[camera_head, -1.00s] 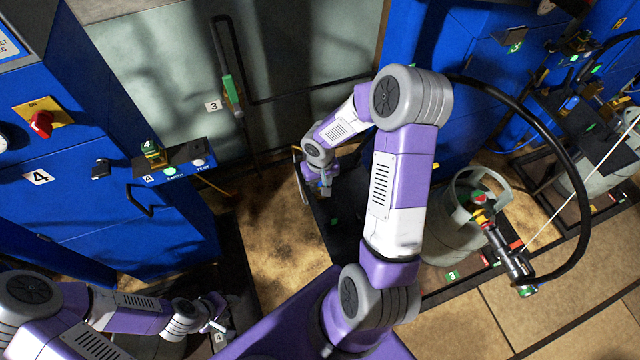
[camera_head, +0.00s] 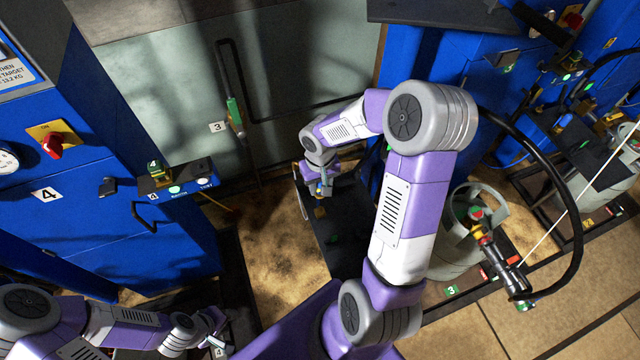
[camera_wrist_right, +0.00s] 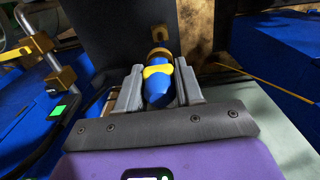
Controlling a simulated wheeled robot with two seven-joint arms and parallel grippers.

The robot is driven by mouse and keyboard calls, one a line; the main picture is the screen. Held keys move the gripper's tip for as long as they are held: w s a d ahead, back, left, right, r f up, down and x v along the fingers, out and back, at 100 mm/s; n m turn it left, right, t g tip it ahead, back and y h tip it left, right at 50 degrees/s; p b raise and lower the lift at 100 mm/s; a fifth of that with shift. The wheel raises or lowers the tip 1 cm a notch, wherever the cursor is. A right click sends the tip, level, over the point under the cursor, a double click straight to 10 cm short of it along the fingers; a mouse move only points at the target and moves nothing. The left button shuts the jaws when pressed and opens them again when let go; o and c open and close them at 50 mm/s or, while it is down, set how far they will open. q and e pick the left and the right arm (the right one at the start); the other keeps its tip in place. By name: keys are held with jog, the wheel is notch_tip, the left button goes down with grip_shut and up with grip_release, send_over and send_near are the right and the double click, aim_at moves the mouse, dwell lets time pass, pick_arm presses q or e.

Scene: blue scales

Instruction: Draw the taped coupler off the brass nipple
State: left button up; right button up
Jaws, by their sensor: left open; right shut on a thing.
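The taped coupler (camera_wrist_right: 157,88) is a blue tapered body with a yellow band around it, in the right wrist view. My right gripper (camera_wrist_right: 158,70) is shut on it, a grey finger at each side. A brass-coloured part (camera_wrist_right: 160,53) shows at its far end, against a dark surface; I cannot tell whether this is the nipple or the coupler's own end. In the head view my right gripper (camera_head: 322,187) is over a black platform (camera_head: 345,215), beside the cabinet. My left gripper (camera_head: 218,322) is open at the lower left, apart from the coupler.
A grey-green gas cylinder (camera_head: 455,245) with a black hose (camera_head: 572,190) stands right of my right arm. A blue cabinet (camera_head: 75,215) with a red knob (camera_head: 52,146) is at left. Brown floor (camera_head: 280,270) is open.

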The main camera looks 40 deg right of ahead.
jog(key=shift+r+p, duration=1.8)
jog(key=shift+r, duration=0.7)
jog(key=shift+f, duration=0.1)
